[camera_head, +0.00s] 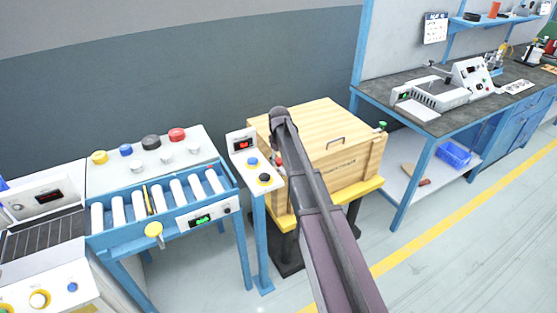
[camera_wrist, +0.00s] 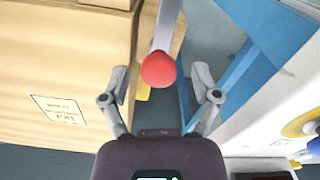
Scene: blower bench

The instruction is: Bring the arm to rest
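My gripper (camera_wrist: 160,82) is open in the wrist view, its two fingers spread apart. A red ball knob (camera_wrist: 158,68) on a grey lever shows between the fingertips, with a gap on each side; its exact depth is hard to tell. In the head view my arm reaches up over the front of the wooden crate (camera_head: 315,118). There my gripper is mostly hidden by the arm, and a bit of red (camera_head: 279,160) shows beside it.
A roller conveyor (camera_head: 160,200) is farther left. A workbench (camera_head: 450,115) with instruments stands at the right. Open floor (camera_head: 450,260) lies at the front right.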

